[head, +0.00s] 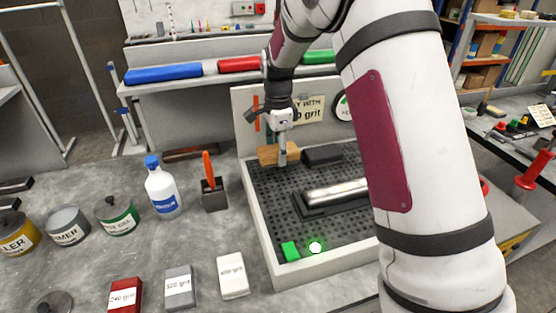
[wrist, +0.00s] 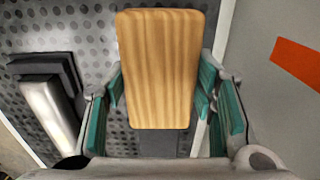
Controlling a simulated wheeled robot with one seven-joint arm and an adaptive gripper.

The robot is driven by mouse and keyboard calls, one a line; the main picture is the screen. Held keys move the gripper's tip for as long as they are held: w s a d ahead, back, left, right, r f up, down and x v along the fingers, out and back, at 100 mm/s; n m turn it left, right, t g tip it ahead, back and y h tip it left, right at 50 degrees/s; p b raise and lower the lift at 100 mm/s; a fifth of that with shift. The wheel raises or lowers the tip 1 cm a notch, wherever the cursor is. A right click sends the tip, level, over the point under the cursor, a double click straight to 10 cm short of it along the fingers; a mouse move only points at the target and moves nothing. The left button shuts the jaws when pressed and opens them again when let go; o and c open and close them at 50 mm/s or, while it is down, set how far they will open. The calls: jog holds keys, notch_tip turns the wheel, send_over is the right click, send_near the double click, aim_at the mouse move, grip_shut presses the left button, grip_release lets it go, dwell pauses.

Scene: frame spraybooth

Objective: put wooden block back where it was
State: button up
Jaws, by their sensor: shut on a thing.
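The wooden block (wrist: 158,70) is light brown with a striped grain. In the wrist view it sits between the teal pads of my gripper (wrist: 160,98), which is shut on it. In the head view the wooden block (head: 272,155) shows at my gripper (head: 282,158), over the back left corner of the perforated tray (head: 262,222). I cannot tell whether the block touches the tray or hangs just above it. Part of the block is hidden behind the gripper.
A dark block (head: 322,155) lies right of the gripper. A metal bar (head: 335,192) on a dark base lies mid-tray, and a green piece (head: 290,251) at its front. A sign panel (head: 310,108) stands behind. A white bottle (head: 161,188) and a holder (head: 214,195) stand left.

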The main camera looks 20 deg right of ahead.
jog(key=shift+f+p, duration=0.35)
jog(key=shift+f, duration=1.35)
jog(key=shift+f, duration=0.15)
jog(key=o, duration=1.1)
